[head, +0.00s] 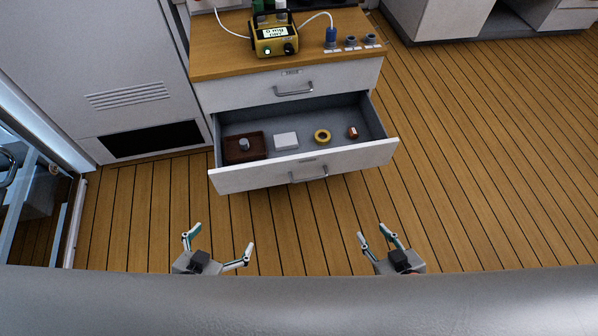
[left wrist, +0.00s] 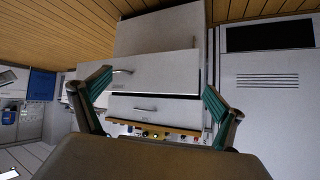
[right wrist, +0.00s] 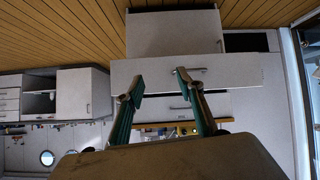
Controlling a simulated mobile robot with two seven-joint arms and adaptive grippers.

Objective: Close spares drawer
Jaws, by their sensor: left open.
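The spares drawer (head: 245,178) is the pulled-out lower drawer of the white cabinet, with its grey inside showing in the head view. Its bar handle (head: 308,177) sits mid-front. The drawer front also shows upside down in the left wrist view (left wrist: 160,72) and the right wrist view (right wrist: 235,70). My left gripper (head: 219,239) is open and empty, in front of the drawer and left of the handle. My right gripper (head: 373,231) is in front of the drawer and right of the handle. Its fingers are apart with nothing between them. Neither gripper touches the drawer.
The drawer holds a brown tray (head: 232,155), a white box (head: 286,141), a yellow ring (head: 322,136) and a small red-brown item (head: 353,132). A closed upper drawer (head: 250,93) is above. A yellow device (head: 272,36) stands on the wooden top. The plank floor (head: 470,160) is clear.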

